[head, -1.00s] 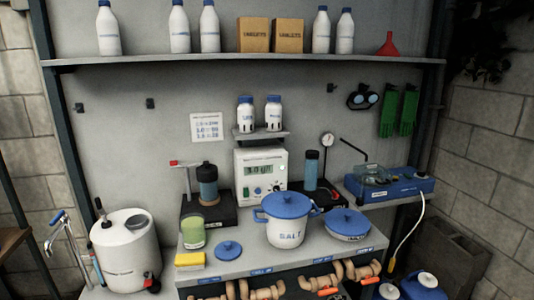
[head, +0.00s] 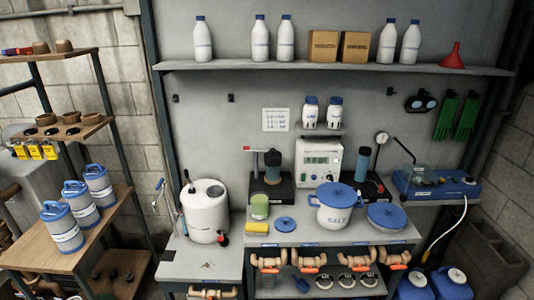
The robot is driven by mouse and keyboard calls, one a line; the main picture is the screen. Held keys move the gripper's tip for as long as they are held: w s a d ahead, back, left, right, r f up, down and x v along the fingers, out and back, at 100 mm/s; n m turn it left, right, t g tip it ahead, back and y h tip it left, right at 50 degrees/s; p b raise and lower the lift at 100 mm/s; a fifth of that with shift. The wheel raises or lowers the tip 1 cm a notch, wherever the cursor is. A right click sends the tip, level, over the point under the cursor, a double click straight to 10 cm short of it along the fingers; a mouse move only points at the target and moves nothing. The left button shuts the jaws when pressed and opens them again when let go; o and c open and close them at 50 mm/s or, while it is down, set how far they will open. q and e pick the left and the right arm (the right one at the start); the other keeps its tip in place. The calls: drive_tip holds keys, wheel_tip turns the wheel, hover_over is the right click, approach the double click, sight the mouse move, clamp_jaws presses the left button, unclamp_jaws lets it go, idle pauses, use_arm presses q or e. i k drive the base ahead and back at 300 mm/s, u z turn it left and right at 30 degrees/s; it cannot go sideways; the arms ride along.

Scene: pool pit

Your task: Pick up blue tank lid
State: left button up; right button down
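A white pot marked SALT (head: 333,218) stands on the bench with a blue lid (head: 336,194) on top. A small blue lid (head: 285,224) with a knob lies flat on the bench to its left. A shallow white dish with another blue lid (head: 386,215) sits to the pot's right. I cannot tell from the picture which of these is the tank lid. A white tank (head: 208,210) with a grey disc on its top stands at the left end of the bench. Neither of my grippers is in view.
A green jar (head: 260,206) and yellow sponge (head: 257,227) sit left of the small lid. A wooden rack (head: 100,225) with several blue-topped canisters stands at left. Pipes (head: 300,262) run below the bench. The low grey surface (head: 203,262) before the tank is mostly clear.

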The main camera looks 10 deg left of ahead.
sight(284, 225)
drive_tip(key=u, duration=0.5)
drive_tip(key=i, duration=0.8)
drive_tip(key=u, duration=0.45)
